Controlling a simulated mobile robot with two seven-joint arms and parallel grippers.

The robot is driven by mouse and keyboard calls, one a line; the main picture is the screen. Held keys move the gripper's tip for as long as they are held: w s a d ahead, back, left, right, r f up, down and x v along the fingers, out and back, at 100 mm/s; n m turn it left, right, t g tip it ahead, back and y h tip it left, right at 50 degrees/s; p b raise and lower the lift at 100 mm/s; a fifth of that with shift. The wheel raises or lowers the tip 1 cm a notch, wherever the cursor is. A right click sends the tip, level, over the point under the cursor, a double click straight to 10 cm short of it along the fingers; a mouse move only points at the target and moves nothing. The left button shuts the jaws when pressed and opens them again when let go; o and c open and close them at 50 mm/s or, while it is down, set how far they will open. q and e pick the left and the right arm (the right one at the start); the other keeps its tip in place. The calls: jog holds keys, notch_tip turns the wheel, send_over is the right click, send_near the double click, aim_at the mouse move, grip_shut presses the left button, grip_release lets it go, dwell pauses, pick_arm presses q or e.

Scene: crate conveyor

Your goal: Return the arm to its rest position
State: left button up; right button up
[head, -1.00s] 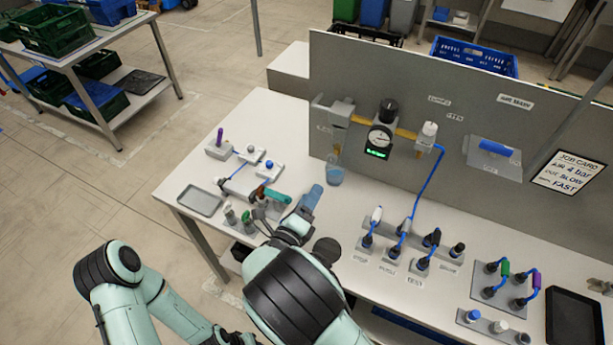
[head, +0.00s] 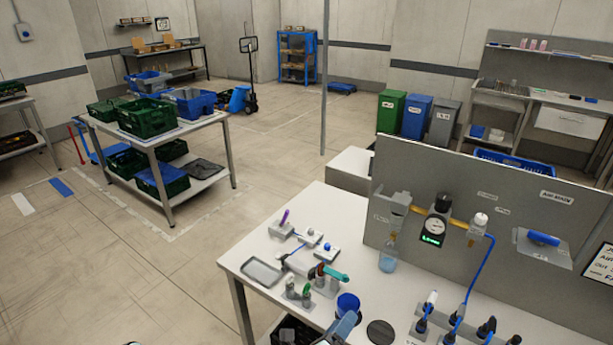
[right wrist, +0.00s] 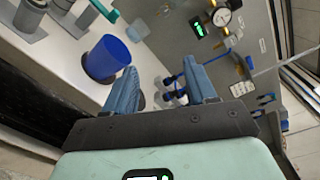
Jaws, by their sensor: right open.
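The rest of my right arm is below the head view. My left gripper is not in view.
A grey panel (head: 480,205) with a gauge (head: 433,231) rises behind the bench. A bottle (head: 388,257), a grey tray (head: 262,272), a dark disc (head: 380,333) and blue-cabled plugs (head: 457,318) are on the bench. Open floor (head: 100,270) lies to the left.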

jog(key=s+d+f+m+g, duration=0.4)
jog(key=s+d+f+g, duration=0.15)
jog(key=f, duration=0.45)
jog(key=s+d+f+m+g, duration=0.5)
jog(key=s+f+g, duration=0.15)
jog(key=f, duration=0.25)
jog(key=s+a+f+n+g+y, duration=0.1)
jog(key=s+f+n+y, duration=0.6)
jog(key=n, duration=1)
jog(key=s+a+f+n+g+y, duration=0.1)
jog(key=s+a+f+n+y, duration=0.3)
jog(key=n, duration=1.4)
jog(key=s+f+y, duration=0.2)
jog(key=s+f, duration=0.1)
jog(key=shift+s+a+g+y, duration=0.2)
jog(key=shift+a+g+y, duration=0.05)
jog(key=shift+g+y, duration=0.15)
